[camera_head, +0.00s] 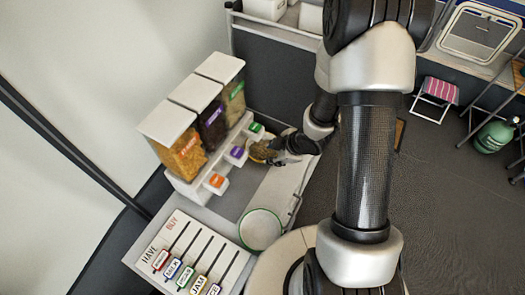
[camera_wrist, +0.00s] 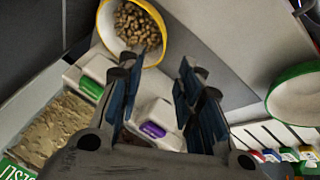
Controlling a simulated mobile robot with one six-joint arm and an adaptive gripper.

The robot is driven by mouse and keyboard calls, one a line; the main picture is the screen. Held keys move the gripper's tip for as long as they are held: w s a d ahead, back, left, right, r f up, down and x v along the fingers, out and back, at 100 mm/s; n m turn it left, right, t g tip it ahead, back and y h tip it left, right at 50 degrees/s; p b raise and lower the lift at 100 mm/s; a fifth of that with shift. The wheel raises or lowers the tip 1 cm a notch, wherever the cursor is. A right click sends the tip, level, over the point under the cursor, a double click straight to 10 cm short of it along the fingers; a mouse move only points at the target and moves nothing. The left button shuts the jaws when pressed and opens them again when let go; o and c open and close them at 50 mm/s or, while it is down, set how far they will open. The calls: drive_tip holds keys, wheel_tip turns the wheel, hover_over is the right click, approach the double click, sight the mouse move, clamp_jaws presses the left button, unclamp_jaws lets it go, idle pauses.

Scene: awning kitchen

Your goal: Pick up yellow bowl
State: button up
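The yellow bowl (camera_head: 258,154) stands beside the cereal dispenser in the head view, partly hidden by my gripper (camera_head: 284,146). In the wrist view the yellow bowl (camera_wrist: 160,57) is at the top, tilted in the picture, with brown cereal pieces in it. My gripper (camera_wrist: 166,58) has its two fingers apart, with a clear gap between them. The left finger overlaps the bowl's lower rim in the wrist view; I cannot tell whether it touches. Most of the bowl lies left of and beyond the gap.
A dispenser (camera_head: 198,124) with several filled containers stands left of the bowl. A white bowl with a green rim (camera_head: 260,229) is nearer, and also shows in the wrist view (camera_wrist: 300,98). A HAVE/BUY board (camera_head: 190,250) lies at the counter's front. Grey counter between is clear.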

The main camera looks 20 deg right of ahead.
sight(260, 161)
drive_tip(key=b+x, duration=0.1)
drive_tip(key=x, duration=0.5)
drive_tip(key=shift+w+f+b, duration=0.15)
drive_tip(key=shift+f+b, duration=0.15)
drive_tip(key=shift+b, duration=0.1)
drive_tip(key=shift+a+b+x, duration=0.2)
drive_tip(key=shift+b+x, duration=0.3)
drive_tip(key=shift+x, duration=1)
drive_tip(key=shift+a+b+x, duration=0.2)
drive_tip(key=shift+b+x, duration=0.3)
drive_tip(key=shift+x, duration=0.95)
drive_tip(key=shift+r, duration=0.15)
drive_tip(key=shift+c, duration=0.2)
clamp_jaws()
